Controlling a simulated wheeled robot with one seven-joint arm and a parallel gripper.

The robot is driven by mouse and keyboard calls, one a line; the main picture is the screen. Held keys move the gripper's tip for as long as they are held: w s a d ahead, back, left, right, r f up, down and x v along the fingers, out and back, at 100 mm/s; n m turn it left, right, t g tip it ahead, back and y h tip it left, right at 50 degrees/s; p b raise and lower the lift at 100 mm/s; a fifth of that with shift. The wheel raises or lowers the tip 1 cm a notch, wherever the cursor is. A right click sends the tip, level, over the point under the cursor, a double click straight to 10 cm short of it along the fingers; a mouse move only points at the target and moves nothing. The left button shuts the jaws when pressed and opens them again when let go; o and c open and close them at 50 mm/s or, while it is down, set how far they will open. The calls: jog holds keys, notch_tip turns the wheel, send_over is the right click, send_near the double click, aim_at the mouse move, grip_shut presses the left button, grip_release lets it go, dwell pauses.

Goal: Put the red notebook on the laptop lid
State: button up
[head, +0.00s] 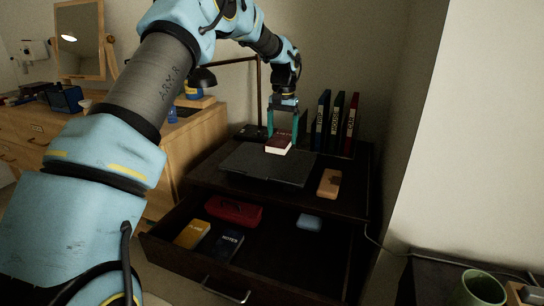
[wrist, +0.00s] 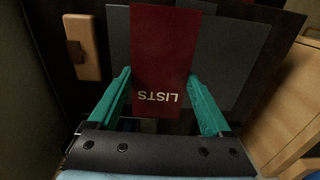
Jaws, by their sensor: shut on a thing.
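The red notebook (head: 278,145) has a dark red cover and pale page edges. In the wrist view its cover (wrist: 162,45) reads "LISTS", upside down. My gripper (head: 283,128) is shut on it from above, with one teal finger on each side, as the wrist view (wrist: 160,80) also shows. The dark grey laptop (head: 262,168) lies closed on the dark cabinet top, and its lid (wrist: 235,55) shows beside and beneath the notebook in the wrist view. The notebook is over the rear part of the lid. I cannot tell whether it touches the lid.
A tan case (head: 328,183) lies right of the laptop. Several binders (head: 337,122) stand behind it, and a lamp (head: 202,78) stands at the left. The open drawer (head: 270,268) below holds a red case (head: 234,211), yellow and navy notebooks, and a blue item (head: 310,221).

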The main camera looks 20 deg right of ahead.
aim_at(283, 162)
jog(key=shift+w+d+r, duration=0.6)
jog(key=shift+w+r, duration=0.2)
jog(key=shift+w, duration=0.15)
jog(key=shift+w+d+f, duration=0.1)
jog(key=shift+w+f, duration=0.05)
jog(key=shift+f, duration=0.05)
notch_tip(283, 162, down, 9)
jog(key=shift+f+p, duration=0.15)
jog(key=shift+p, duration=1.05)
jog(key=shift+f, duration=0.15)
jog(key=o, duration=1.3)
jog(key=shift+c, duration=0.2)
